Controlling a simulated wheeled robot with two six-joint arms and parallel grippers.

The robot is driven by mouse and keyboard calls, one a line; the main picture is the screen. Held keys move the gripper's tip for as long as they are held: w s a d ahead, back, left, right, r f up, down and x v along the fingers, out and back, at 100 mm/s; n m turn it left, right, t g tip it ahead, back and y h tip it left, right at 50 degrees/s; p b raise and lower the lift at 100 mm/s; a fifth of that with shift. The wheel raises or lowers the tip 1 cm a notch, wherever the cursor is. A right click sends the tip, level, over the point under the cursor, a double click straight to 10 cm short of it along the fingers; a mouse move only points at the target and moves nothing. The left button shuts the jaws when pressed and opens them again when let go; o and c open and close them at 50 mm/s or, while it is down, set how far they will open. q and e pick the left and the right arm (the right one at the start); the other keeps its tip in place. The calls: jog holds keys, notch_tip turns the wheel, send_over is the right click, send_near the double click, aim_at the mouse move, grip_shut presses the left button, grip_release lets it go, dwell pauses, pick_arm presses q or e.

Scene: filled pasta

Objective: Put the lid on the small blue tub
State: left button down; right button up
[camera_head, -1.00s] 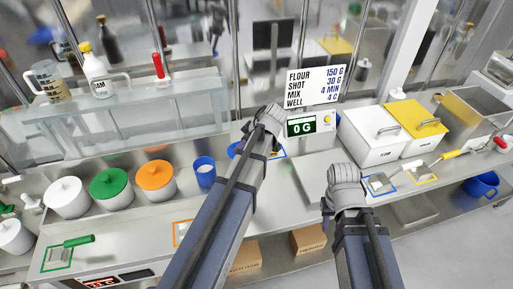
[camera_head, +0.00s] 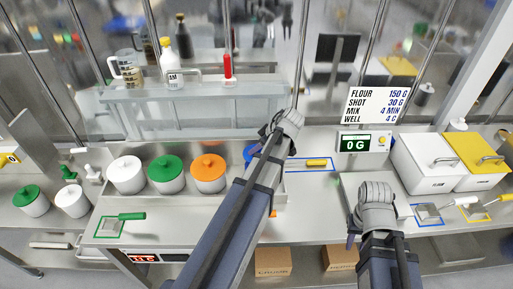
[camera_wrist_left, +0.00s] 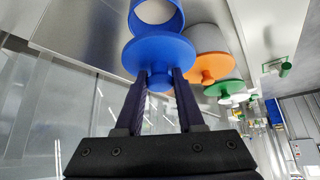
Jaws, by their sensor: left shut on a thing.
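My left gripper (camera_wrist_left: 160,80) is shut on the knob of the round blue lid (camera_wrist_left: 157,50) in the left wrist view. The small blue tub (camera_wrist_left: 177,17) is just beyond the lid at the top, its pale round opening partly showing. The lid overlaps the tub's edge in that view; I cannot tell whether they touch. In the head view, the left gripper (camera_head: 267,130) is by the back of the counter, and only a bit of blue shows beside my arm, which hides the rest. My right gripper (camera_head: 375,192) is over the counter, its fingers unclear.
White, green (camera_head: 166,174) and orange (camera_head: 208,173) lidded tubs stand just left of my left arm. A scale with a 0 G display (camera_head: 362,143) and white and yellow bins (camera_head: 470,160) stand right. A glass-fronted shelf (camera_head: 185,110) is behind.

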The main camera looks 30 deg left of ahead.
pick_arm(q)
jog(key=shift+f+b, duration=2.65)
jog(key=shift+f, duration=0.25)
jog(key=shift+f, duration=0.15)
grip_release()
dwell(0.5)
jog(key=shift+r+p, duration=3.4)
jog(key=shift+r, duration=0.15)
grip_shut()
